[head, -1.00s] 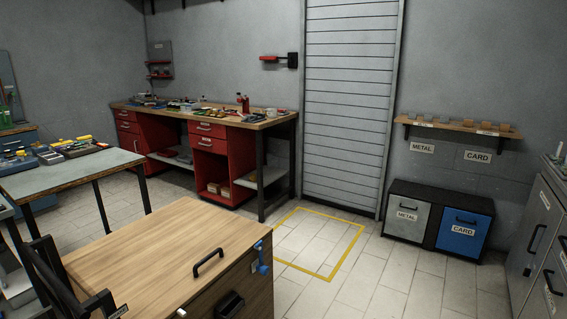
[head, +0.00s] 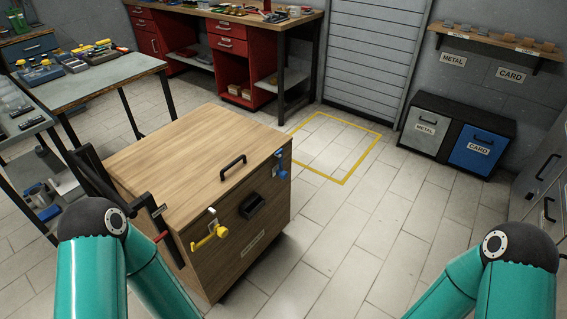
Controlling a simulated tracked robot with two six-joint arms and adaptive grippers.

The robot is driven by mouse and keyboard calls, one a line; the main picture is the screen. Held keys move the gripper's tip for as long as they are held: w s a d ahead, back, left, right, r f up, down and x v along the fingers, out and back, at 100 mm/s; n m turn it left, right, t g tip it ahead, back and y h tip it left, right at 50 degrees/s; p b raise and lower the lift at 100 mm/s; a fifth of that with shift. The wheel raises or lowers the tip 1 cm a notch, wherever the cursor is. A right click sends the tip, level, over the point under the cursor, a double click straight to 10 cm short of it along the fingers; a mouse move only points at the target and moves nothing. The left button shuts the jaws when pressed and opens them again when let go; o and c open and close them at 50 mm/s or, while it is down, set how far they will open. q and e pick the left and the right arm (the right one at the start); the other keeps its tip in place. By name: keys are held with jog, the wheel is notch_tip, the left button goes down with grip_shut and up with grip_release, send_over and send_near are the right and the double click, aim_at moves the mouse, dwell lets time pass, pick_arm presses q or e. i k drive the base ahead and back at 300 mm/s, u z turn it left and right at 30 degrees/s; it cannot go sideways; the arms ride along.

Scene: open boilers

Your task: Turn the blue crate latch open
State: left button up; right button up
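A wooden crate (head: 205,160) stands on the floor at the left of centre, with a flat lid and a black lid handle (head: 233,167). The blue latch (head: 280,168) is on the right part of its front face, near the lid edge, and looks upright. A yellow latch (head: 212,236) is on the left part of the same face and juts out sideways. A black pull (head: 252,204) sits between them. My two teal arms show at the lower left and lower right.
A workbench (head: 90,85) is at the left, red cabinets (head: 230,60) behind. Metal and card bins (head: 480,150) stand at the right. The tiled floor right of the crate is clear.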

aim_at(282, 175)
jog(key=u, duration=0.05)
jog(key=k, duration=0.35)
jog(key=i, duration=1.05)
jog(key=u, duration=0.6)
